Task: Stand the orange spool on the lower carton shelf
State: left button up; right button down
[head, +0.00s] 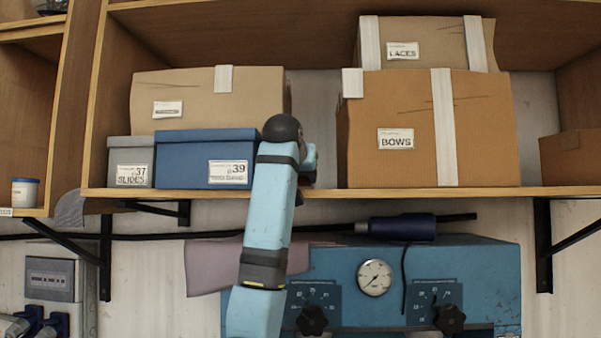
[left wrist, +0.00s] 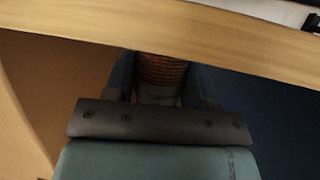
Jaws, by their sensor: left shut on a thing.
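The orange spool (left wrist: 162,72) shows in the left wrist view between the fingers of my left gripper (left wrist: 163,88), which is shut on it. Its upper part in that view is cut off by a wooden board edge. In the head view my left arm reaches up to the carton shelf (head: 325,192). My left gripper (head: 308,168) there is mostly hidden behind my own wrist, in the gap between the blue box and the BOWS carton. The spool is hidden in the head view. I cannot tell whether it touches the shelf. My right gripper is not in view.
The blue box (head: 190,160) stands left of the gap and the BOWS carton (head: 490,140) right of it. A brown carton (head: 200,100) and a grey box (head: 128,150) are further left. Below the shelf are a blue machine (head: 460,262) with a gauge and a dark bracket (head: 543,240).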

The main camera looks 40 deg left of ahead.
pick_arm(q)
jog(key=shift+s+f, duration=0.1)
jog(key=shift+s, duration=0.05)
jog(key=o, duration=0.8)
jog(key=shift+d, duration=0.1)
jog(key=shift+c, duration=0.2)
jog(key=shift+o, duration=0.9)
jog(key=shift+s+r, duration=0.1)
jog(key=shift+r, duration=0.1)
jog(key=b+v, duration=0.4)
jog(key=v, duration=0.7)
jog(key=shift+s+d+b, duration=0.2)
jog(key=shift+s+b, duration=0.1)
jog(key=shift+b, duration=0.1)
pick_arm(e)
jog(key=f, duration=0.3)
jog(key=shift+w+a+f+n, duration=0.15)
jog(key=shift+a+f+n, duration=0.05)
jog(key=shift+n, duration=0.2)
pick_arm(q)
jog(key=shift+a+r, duration=0.1)
jog(key=shift+r, duration=0.05)
